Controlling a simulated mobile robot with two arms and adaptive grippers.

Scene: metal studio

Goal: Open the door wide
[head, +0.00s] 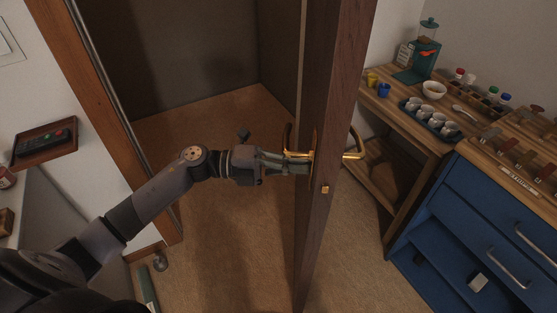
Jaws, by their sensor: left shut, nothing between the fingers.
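The brown wooden door (337,80) stands open and is seen nearly edge-on in the middle of the head view. It has brass lever handles (353,155) on both faces and a brass latch (325,189) on its edge. The wooden door frame (84,70) is at the left, with the opening between. My left arm reaches in from the left across the opening. My left gripper (287,163) is shut and empty at the door's left face, just below the left-side handle. Whether its fingertips touch the door cannot be told. My right gripper is not in view.
A wooden shelf table (402,118) with cups, a tray and a blender stands right of the door. A blue drawer cabinet (475,215) is at the lower right. A small wall shelf (45,142) is at the left.

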